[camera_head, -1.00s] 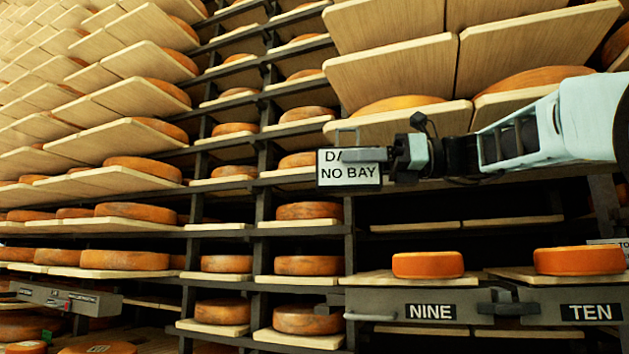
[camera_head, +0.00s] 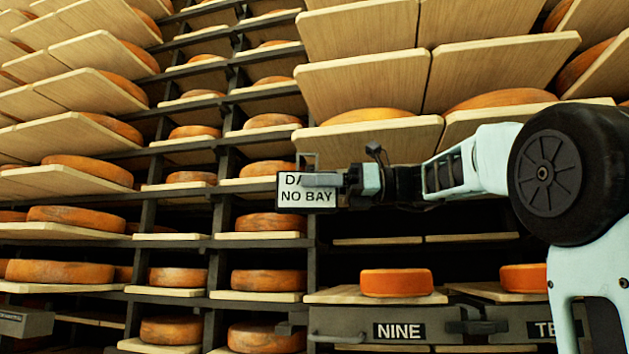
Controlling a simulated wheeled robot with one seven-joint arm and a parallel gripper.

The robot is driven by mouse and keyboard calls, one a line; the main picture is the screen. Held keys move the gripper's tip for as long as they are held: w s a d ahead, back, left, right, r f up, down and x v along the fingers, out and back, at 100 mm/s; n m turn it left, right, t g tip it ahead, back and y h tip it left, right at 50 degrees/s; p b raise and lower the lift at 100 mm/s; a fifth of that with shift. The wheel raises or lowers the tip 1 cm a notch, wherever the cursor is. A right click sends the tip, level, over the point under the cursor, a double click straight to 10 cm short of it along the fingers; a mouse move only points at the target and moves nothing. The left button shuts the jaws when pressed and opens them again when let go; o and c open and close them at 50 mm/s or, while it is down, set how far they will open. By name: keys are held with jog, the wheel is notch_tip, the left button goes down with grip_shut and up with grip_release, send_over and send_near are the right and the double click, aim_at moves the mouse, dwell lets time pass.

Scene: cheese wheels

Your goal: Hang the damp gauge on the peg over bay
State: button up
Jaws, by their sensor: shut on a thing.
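My gripper (camera_head: 333,181) reaches in from the right and is shut on a white sign with a dark frame, the damp gauge (camera_head: 297,196). The gauge hangs from its jaws, facing me, and reads "DA…" above "NO BAY"; a gripper finger hides part of the top line. A dark loop shows above its top edge. The gauge is held above and left of the bay marked NINE (camera_head: 398,331). The neighbouring bay's label (camera_head: 544,329) is partly hidden by my arm. I cannot make out a peg.
Orange cheese wheels sit on boards in bay NINE (camera_head: 396,283) and the bay to its right (camera_head: 524,278). Dark shelf posts (camera_head: 222,190) and many boards with wheels fill the left. Protruding boards (camera_head: 382,134) hang close above my gripper. The shelf above NINE looks dark and empty.

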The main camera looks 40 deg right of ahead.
jog(key=w+d+f+p, duration=0.1)
jog(key=w+d, duration=0.3)
jog(key=d, duration=0.1)
jog(key=shift+f, duration=0.35)
dwell(0.6)
dwell(0.5)
jog(key=o, duration=1.2)
jog(key=shift+c, duration=0.2)
jog(key=shift+d, duration=0.1)
jog(key=b+v, duration=0.2)
jog(key=v, duration=0.5)
jog(key=shift+s+d, duration=0.15)
jog(key=shift+s, duration=0.05)
